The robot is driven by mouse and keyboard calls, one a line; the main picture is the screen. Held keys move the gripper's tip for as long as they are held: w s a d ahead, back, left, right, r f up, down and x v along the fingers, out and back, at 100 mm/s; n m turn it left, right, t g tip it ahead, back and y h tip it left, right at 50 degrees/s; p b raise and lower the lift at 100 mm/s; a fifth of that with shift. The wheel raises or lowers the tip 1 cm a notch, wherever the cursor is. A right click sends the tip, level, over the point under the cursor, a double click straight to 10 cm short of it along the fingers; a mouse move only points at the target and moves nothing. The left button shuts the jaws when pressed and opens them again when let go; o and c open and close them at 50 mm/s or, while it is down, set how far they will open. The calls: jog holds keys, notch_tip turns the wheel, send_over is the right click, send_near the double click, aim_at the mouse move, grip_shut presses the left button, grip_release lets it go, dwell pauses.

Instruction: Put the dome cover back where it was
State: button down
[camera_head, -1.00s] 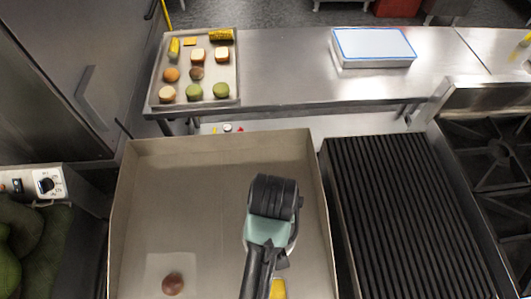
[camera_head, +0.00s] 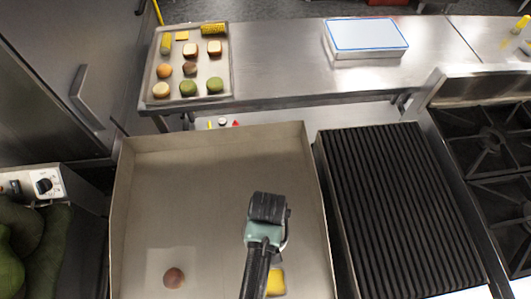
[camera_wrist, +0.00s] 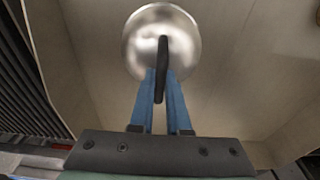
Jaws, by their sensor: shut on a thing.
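The dome cover (camera_wrist: 139,42) is a round, shiny silver lid with a black handle, at the top middle of the wrist view. My gripper (camera_wrist: 161,77) has its two blue fingers shut on the black handle. In the head view, my arm reaches over the large steel pan-like griddle (camera_head: 215,180), and the dome cover and fingertips are hidden behind it. A yellow block (camera_head: 276,282) and a round brown item (camera_head: 173,278) lie in the griddle on pale square patches, the yellow one right beside my arm. I cannot tell whether the dome touches the surface.
Raised walls surround the griddle; its middle and back are bare. A ribbed black grill (camera_head: 395,200) stands to the right, with stove burners (camera_head: 488,138) beyond. On the back counter are a food tray (camera_head: 220,78) and a white box (camera_head: 366,40). Green produce (camera_head: 45,250) lies at left.

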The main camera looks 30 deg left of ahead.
jog(key=shift+f, duration=0.1)
jog(key=c, duration=0.9)
grip_release()
jog(key=r, duration=0.4)
jog(key=s+r, duration=0.1)
jog(key=r, duration=0.3)
jog(key=d+r, duration=0.1)
jog(key=r, duration=0.3)
jog(key=shift+s+r+b, duration=0.1)
jog(key=shift+s+b, duration=0.15)
jog(key=shift+b, duration=0.15)
